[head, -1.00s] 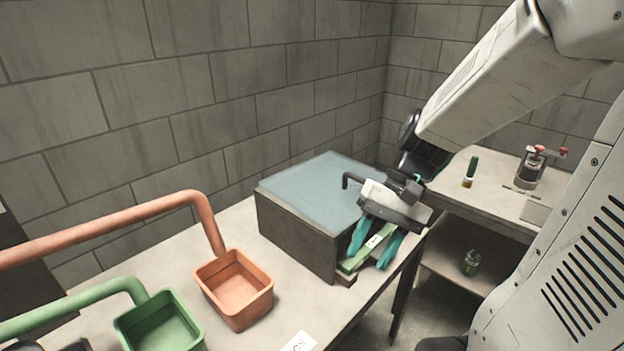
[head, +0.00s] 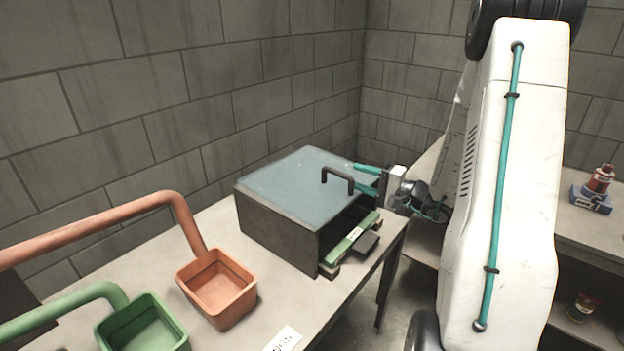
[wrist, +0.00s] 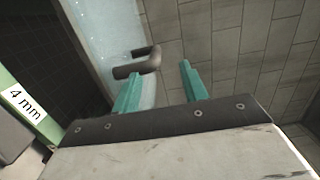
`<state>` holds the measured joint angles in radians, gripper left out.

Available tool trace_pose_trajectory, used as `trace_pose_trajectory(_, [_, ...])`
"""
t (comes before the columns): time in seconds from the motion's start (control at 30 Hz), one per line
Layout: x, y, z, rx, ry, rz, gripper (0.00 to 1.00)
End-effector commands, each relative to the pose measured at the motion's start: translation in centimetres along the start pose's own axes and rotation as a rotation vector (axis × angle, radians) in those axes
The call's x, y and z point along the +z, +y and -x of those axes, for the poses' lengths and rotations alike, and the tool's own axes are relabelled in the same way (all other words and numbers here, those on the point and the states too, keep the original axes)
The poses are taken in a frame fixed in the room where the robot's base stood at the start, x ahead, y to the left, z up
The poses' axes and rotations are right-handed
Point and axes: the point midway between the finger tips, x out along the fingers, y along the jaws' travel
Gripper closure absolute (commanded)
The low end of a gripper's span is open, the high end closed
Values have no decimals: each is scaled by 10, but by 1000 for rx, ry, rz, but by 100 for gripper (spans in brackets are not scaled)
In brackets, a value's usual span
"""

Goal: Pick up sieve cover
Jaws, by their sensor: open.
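The sieve cover (head: 285,185) is a pale blue, glass-like lid lying flat on a dark grey box (head: 275,228). A dark bent handle (head: 338,178) stands on the lid near its right edge. My gripper (head: 358,177) reaches in from the right, just behind the handle, with its teal fingers apart and empty. In the wrist view the handle (wrist: 137,66) shows beyond the fingertips, closer to the left finger. I cannot tell whether a finger touches it. The cover's edge (wrist: 93,38) runs along the left there.
A green strip (head: 345,247), labelled "4 mm" in the wrist view (wrist: 22,103), projects from the box's open front, near a dark block (head: 367,243). Orange (head: 235,308) and green (head: 165,340) bins stand at front left. A brick wall (head: 180,90) rises behind.

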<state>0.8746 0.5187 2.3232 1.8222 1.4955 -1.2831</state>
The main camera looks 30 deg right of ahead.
Motion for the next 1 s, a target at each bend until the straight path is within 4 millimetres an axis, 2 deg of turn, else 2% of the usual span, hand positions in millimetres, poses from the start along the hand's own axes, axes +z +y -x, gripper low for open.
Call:
trace_pose_trajectory(0.33, [5,7,-49,1,-6,-1,56])
trace_pose_trajectory(0.47, [5,7,-56,1,-4,-2,56])
trace_pose_trajectory(0.67, [5,7,-57,1,-3,-2,56])
trace_pose_trajectory(0.83, [5,7,-56,1,-3,-2,100])
trace_pose_trajectory(1.0, [4,7,-56,1,-3,-2,100])
